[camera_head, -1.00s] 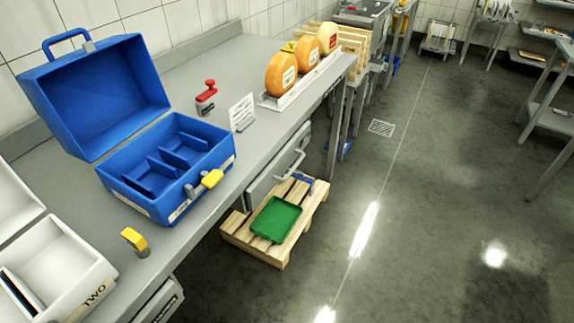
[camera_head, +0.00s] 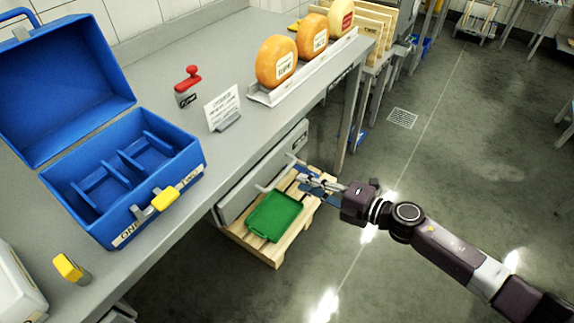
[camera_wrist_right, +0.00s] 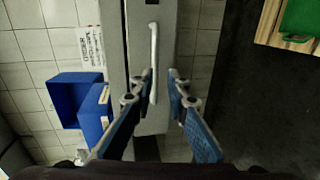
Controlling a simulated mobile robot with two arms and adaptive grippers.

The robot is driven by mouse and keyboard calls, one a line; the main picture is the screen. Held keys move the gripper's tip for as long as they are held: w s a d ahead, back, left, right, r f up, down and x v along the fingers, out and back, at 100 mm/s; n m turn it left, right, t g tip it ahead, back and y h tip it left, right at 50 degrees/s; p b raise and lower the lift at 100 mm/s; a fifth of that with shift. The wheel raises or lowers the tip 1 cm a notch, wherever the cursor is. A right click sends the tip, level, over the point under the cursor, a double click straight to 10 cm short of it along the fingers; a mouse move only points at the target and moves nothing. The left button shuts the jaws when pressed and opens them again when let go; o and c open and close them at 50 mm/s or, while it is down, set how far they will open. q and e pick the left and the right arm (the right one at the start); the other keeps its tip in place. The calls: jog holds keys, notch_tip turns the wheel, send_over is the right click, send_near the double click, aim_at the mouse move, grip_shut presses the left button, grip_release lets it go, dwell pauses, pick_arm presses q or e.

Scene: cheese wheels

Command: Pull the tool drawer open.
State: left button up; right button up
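The tool drawer (camera_head: 236,203) has a grey front beneath the edge of the steel workbench. It looks closed; no inside shows. Its long silver bar handle (camera_wrist_right: 153,40) runs up and down in the right wrist view. My right gripper (camera_head: 301,180) reaches in from the right at the drawer's height, close in front of the handle. In the right wrist view its two blue-padded fingers (camera_wrist_right: 160,78) are apart, with the handle in the gap nearer the left finger. Contact cannot be told. My left gripper is not in view.
A wooden pallet (camera_head: 272,252) with a green tray (camera_head: 275,217) stands on the floor below the drawer. An open blue case (camera_head: 110,225), a red-handled stamp (camera_head: 187,86), a sign (camera_head: 221,106) and cheese wheels (camera_head: 276,62) stand on the workbench (camera_head: 150,75).

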aim_at(282, 174)
jog(key=a, duration=0.3)
jog(key=shift+w+a+r+n, duration=0.15)
jog(key=shift+w+r+n, duration=0.15)
jog(key=shift+w, duration=0.1)
jog(key=x, duration=0.4)
jog(key=shift+w+f, duration=0.15)
jog(key=shift+f, duration=0.15)
jog(key=shift+w+a, duration=0.1)
jog(key=shift+a, duration=0.15)
grip_shut()
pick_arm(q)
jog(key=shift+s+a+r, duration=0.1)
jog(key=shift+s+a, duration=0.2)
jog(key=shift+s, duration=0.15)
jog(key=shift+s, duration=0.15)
pick_arm(e)
jog(key=shift+d, duration=0.1)
